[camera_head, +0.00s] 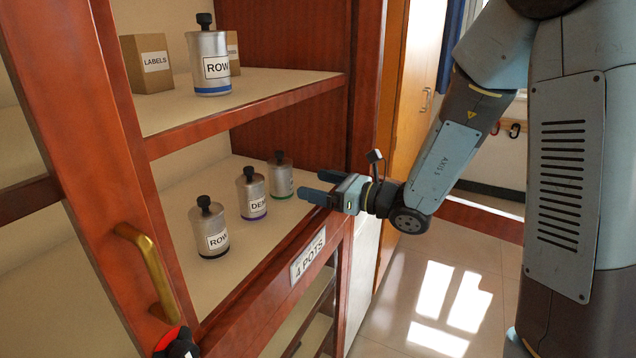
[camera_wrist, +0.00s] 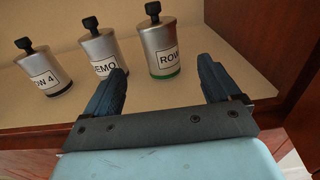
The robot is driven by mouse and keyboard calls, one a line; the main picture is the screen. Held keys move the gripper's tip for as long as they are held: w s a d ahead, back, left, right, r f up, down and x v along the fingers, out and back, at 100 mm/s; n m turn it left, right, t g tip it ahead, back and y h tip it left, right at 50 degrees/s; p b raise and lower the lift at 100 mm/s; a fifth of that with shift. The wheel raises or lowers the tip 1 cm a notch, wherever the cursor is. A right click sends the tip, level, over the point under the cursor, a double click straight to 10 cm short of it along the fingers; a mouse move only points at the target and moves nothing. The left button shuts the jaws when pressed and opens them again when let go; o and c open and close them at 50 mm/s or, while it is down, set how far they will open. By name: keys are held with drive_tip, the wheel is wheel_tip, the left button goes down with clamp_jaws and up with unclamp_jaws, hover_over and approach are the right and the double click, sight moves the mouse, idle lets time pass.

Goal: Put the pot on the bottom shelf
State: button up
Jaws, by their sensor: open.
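A silver pot (camera_head: 209,62) with a black knob, a blue band and a "ROW" label stands upright on the upper shelf (camera_head: 270,88). Three similar pots stand in a slanting row on the lower shelf (camera_head: 265,222): a black-banded one (camera_head: 211,230), a purple-banded "DEMO" one (camera_head: 252,195) and a green-banded one (camera_head: 281,177). The wrist view shows the black-banded (camera_wrist: 43,72), "DEMO" (camera_wrist: 103,55) and green-banded (camera_wrist: 161,48) pots. My gripper (camera_head: 311,184) is open and empty at the lower shelf's right front, its fingers toward the green-banded pot, with a gap between them.
A cardboard "LABELS" box (camera_head: 147,64) and another box partly behind the blue-banded pot stand on the upper shelf. A "4 POTS" sign (camera_head: 308,255) is on the lower shelf's front edge. A door with a brass handle (camera_head: 148,268) stands at left. The floor (camera_head: 440,285) at right is clear.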

drive_tip(key=shift+s+d, duration=0.15)
drive_tip(key=s+d+r+n+g+h, duration=0.2)
drive_tip(key=s+d+n+g+h, duration=0.15)
drive_tip(key=s+n, duration=0.35)
drive_tip(key=s+d+r+n+g+h, duration=0.2)
drive_tip(key=s+d+r+n+g, duration=0.15)
drive_tip(key=s+n, duration=0.4)
drive_tip(key=s+d+r+n+t+h, duration=0.1)
drive_tip(key=s+d+n+t+h, duration=0.1)
drive_tip(key=d, duration=0.5)
drive_tip(key=s+d+r+n+t+h, duration=0.1)
drive_tip(key=s+d+n+h, duration=0.1)
drive_tip(key=d+h, duration=0.3)
drive_tip(key=s+d+r+n+t+h, duration=0.1)
drive_tip(key=d+n+h, duration=0.3)
drive_tip(key=d, duration=0.5)
drive_tip(key=shift+s+d+r+t, duration=0.15)
drive_tip(key=shift+s+d+t, duration=0.05)
drive_tip(key=shift+s+t, duration=0.55)
drive_tip(key=shift+c, duration=0.4)
